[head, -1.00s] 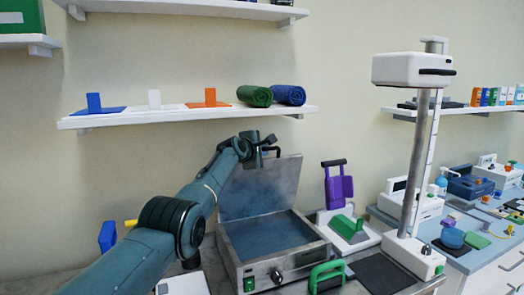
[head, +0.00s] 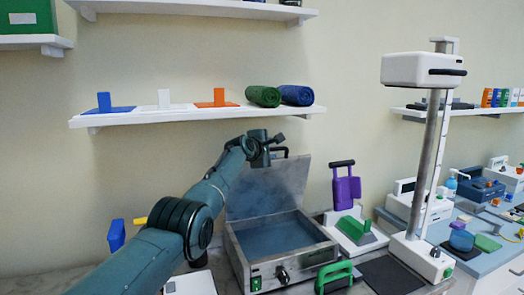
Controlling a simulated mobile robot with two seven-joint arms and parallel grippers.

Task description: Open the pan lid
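The pan (head: 235,250) is a square metal box with a green switch and a dark knob on its front, standing on the counter. Its grey lid (head: 268,188) stands raised at the back, and the blue-grey inside of the pan shows. A dark handle (head: 280,152) sits at the lid's top edge. My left gripper (head: 272,138) is at the upper edge of the lid, close to the handle. Its fingers are small and partly hidden, so I cannot tell whether they touch the handle. My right gripper is out of view.
A green-handled tool (head: 334,275) lies at the pan's front right corner. A purple device (head: 346,190) and a tall column scale (head: 425,150) stand to the right. A wall shelf (head: 190,117) with rolled mats hangs above my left arm.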

